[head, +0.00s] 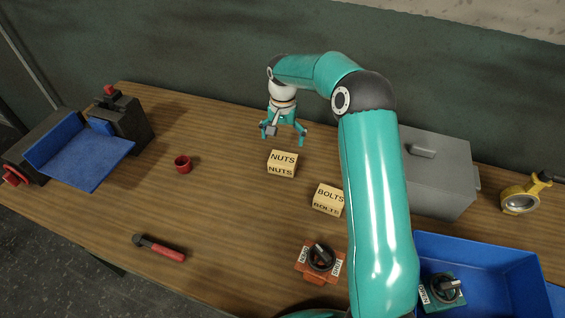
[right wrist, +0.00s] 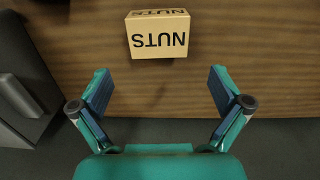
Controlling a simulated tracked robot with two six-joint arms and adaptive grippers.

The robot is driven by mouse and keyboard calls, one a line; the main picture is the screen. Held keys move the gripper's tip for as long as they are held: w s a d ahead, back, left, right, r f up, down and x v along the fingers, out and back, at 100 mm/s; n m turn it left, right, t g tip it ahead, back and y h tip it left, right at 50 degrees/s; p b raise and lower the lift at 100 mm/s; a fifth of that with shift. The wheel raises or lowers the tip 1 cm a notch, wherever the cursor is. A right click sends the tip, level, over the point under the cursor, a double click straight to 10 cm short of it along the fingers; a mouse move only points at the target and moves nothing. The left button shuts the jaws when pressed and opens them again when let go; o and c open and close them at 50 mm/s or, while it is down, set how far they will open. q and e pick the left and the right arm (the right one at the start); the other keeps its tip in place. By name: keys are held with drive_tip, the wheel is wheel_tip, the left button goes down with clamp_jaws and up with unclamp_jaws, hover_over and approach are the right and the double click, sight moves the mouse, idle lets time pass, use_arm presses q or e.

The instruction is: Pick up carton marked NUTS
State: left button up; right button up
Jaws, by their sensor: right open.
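The carton marked NUTS (head: 282,163) is a small tan box with black lettering, sitting upright near the middle of the wooden table. My right gripper (head: 284,132) is above the table, behind the carton in the head view, open and empty. In the right wrist view the carton (right wrist: 158,35) is at the top centre, ahead of the open fingers (right wrist: 162,95) and apart from them. The fingers are spread wider than the carton appears. My left gripper is not in view.
A similar carton marked BOLTS (head: 328,198) stands right of NUTS, beside my arm. Bare table lies left of NUTS.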

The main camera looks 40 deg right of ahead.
sight(282, 158)
wheel_tip(282, 158, down, 4)
drive_tip(key=shift+s+a+f, duration=0.1)
drive_tip(key=shift+f, duration=1.3)
drive_tip(key=shift+s+a+f, duration=0.1)
drive_tip(key=shift+f, duration=1.25)
drive_tip(key=c, duration=1.2)
drive_tip(key=shift+w, duration=0.1)
drive_tip(key=shift+r, duration=0.15)
